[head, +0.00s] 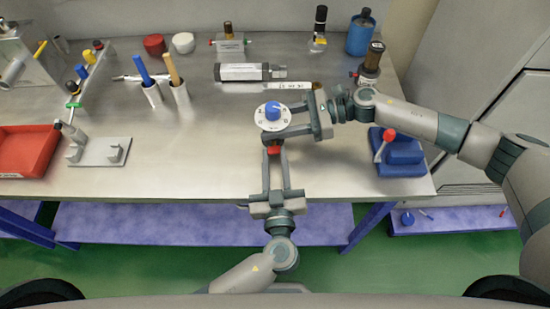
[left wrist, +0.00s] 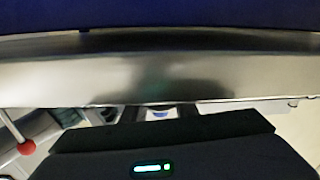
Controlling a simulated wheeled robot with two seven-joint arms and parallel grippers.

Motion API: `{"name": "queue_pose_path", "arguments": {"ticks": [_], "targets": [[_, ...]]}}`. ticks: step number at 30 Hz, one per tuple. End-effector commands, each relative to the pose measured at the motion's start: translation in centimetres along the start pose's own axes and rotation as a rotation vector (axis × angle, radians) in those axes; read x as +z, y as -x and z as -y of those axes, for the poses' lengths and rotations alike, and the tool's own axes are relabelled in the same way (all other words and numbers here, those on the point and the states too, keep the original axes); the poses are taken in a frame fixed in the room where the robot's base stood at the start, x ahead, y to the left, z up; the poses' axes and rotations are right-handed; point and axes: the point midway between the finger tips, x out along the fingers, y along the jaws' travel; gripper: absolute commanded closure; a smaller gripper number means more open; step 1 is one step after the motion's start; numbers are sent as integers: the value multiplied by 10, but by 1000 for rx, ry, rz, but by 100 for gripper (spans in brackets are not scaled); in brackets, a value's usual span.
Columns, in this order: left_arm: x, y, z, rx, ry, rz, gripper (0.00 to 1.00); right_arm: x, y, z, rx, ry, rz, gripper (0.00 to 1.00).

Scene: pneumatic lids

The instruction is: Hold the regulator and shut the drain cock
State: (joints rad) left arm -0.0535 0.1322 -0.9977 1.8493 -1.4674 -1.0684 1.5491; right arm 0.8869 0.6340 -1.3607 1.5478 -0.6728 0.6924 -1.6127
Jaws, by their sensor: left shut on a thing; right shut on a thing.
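The regulator, a white round dial with a blue knob (head: 272,112), stands near the front edge of the bench. My right gripper (head: 286,122) comes in from the right and is shut on it, a finger on each side. A small red part (head: 273,150), which looks like the drain cock, shows just below the dial. My left gripper (head: 274,153) reaches in from the front and is shut on this red part. The fingers hide most of it, so its turn position cannot be told. The left wrist view shows mostly the bench edge and a dark body.
A blue block with a red-tipped lever (head: 402,152) stands right of the grippers. A grey cylinder (head: 242,72) lies behind the regulator. A red tray (head: 28,150) and a grey plate stand (head: 100,151) are at left. The bench (head: 190,150) between them is clear.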

Motion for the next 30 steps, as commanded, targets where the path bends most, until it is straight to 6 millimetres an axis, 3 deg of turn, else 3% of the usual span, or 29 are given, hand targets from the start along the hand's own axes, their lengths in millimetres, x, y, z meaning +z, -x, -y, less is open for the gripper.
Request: {"name": "queue_pose_path", "arguments": {"ticks": [9,18,19,21,30], "targets": [[1,1,0,-1,-137,1,96,-2,0,0,-1,-1,-2,78],[0,0,0,0,-153,0,96,-2,0,0,-1,-1,-3,78],[0,0,0,0,-153,0,69,-2,0,0,-1,-1,-3,78],[0,0,0,0,-153,0,55,-2,0,0,-1,-1,-3,78],[0,0,0,0,-152,0,55,-2,0,0,-1,-1,-3,78]]}}
